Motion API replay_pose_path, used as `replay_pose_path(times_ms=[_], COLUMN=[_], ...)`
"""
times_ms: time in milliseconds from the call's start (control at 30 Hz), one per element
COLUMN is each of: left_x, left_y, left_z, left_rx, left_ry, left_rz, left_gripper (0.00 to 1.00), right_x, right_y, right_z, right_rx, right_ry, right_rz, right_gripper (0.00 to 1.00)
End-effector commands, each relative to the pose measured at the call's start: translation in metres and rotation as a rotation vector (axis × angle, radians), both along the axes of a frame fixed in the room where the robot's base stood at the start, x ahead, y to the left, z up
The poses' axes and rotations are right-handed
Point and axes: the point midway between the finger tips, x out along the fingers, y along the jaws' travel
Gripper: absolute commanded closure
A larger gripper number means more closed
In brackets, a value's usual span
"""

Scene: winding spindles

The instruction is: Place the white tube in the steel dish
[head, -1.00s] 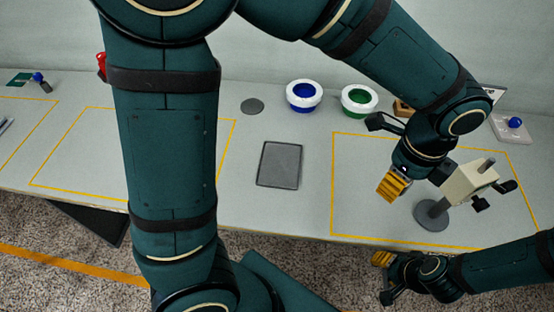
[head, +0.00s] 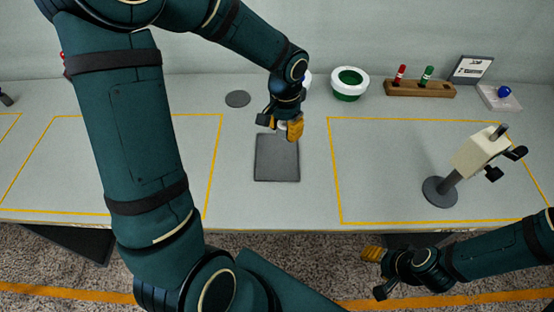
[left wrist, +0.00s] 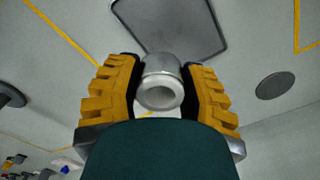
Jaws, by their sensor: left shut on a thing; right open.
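My left gripper (head: 285,127) is shut on the white tube (left wrist: 160,88), a short pale cylinder with a round hole in its end. In the left wrist view it sits between both yellow finger pads; in the head view it is mostly hidden by the fingers. The gripper is over the far edge of the dark grey rectangular tray (head: 277,163). A flat grey round disc (head: 238,99), perhaps the steel dish, lies behind and left of the gripper; it also shows in the left wrist view (left wrist: 275,85). My right gripper (head: 370,260) is open and empty by the table's front edge.
A green-centred white pot (head: 349,83) stands at the back; a blue one is mostly hidden behind my left arm. A wooden block (head: 420,89) holds red and green pieces. A winding stand (head: 470,160) stands at right.

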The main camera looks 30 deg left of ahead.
Motion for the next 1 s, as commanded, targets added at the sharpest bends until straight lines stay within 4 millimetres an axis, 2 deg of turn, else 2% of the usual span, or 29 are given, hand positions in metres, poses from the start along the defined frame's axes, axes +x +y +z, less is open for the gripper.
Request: replay_pose_path(times_ms=[67,200,433,667,900,1000], left_x=[-0.002,-0.004,-0.004,-0.004,-0.004,-0.004], left_y=[0.014,0.021,0.021,0.021,0.021,0.021], left_z=[-0.008,-0.024,-0.064,-0.080,-0.110,-0.112], left_rx=[0.002,0.004,0.003,0.003,0.003,0.004], left_ry=[0.001,0.004,0.004,0.003,0.003,0.001], left_rz=[0.077,0.130,0.129,0.128,0.127,0.127], left_gripper=[0.80,0.80,0.80,0.80,0.80,0.80], right_x=[-0.001,-0.001,0.001,0.002,0.004,0.004], right_y=[0.000,0.000,0.000,0.000,0.000,0.000], right_z=[-0.003,-0.008,-0.019,-0.022,-0.032,-0.031], right_rx=[0.000,0.000,-0.001,-0.001,-0.002,-0.002], right_ry=[0.002,0.001,-0.003,-0.005,-0.010,-0.010], right_rz=[0.002,0.003,0.001,0.000,-0.001,-0.001], right_gripper=[0.46,0.46,0.46,0.46,0.46,0.46])
